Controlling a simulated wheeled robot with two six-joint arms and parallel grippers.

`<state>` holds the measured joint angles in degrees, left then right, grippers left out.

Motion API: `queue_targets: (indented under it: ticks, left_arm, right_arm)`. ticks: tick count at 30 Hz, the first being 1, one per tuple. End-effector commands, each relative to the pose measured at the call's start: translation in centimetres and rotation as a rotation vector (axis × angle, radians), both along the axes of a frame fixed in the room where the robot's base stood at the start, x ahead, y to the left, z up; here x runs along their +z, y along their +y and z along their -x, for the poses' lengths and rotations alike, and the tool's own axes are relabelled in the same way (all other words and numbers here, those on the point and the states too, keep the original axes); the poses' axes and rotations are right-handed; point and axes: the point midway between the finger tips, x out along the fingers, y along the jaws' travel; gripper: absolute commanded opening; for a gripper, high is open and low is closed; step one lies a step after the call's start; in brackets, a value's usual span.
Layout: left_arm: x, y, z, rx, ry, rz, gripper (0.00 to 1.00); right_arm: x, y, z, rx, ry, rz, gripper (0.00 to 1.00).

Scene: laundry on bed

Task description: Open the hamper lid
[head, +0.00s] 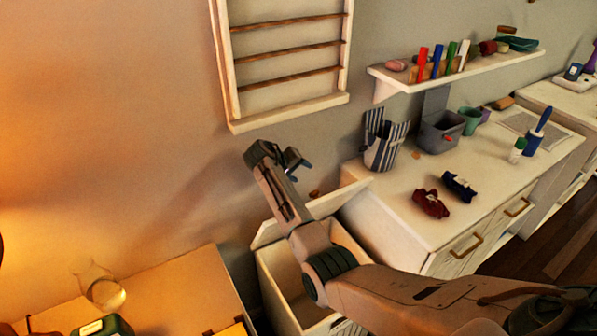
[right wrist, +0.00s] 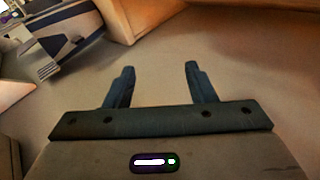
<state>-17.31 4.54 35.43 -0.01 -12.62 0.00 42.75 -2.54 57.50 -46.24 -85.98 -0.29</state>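The hamper (head: 275,262) is a white open-topped box between the low table and the white dresser. Its inside is visible, partly covered by my right arm. A pale panel that looks like its lid (head: 330,203) stands raised at the back edge near the wall; my arm hides part of it. A small brown knob-like piece (head: 315,193) shows at the panel's top. My right gripper (head: 285,162) is above and behind the hamper, near the wall, apart from the lid. In the right wrist view its two fingers (right wrist: 159,70) are spread with nothing between them. My left gripper is not in view.
A wall rack (head: 288,125) hangs above my right gripper. A low table with a glass jar (head: 100,288) is at left.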

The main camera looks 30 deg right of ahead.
Motion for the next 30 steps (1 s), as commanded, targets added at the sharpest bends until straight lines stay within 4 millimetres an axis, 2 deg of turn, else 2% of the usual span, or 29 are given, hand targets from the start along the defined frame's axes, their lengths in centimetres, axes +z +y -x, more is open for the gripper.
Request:
queue_targets:
  ticks: [4,8,15,21,30]
  left_arm:
    - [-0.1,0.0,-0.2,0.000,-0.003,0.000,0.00]
    - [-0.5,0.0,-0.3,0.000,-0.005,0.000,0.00]
    - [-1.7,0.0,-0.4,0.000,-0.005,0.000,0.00]
    - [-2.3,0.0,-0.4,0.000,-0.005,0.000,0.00]
    - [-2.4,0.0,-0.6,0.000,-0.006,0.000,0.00]
  right_arm:
    - [0.2,0.2,0.0,0.000,-0.001,0.000,0.50]
    - [1.0,1.2,0.2,0.001,-0.005,0.000,0.50]
    - [4.3,4.7,1.3,0.001,-0.006,-0.002,0.50]
    - [6.5,6.8,2.0,0.002,-0.003,-0.002,0.50]
    - [7.4,7.5,2.3,-0.001,0.001,0.001,0.50]
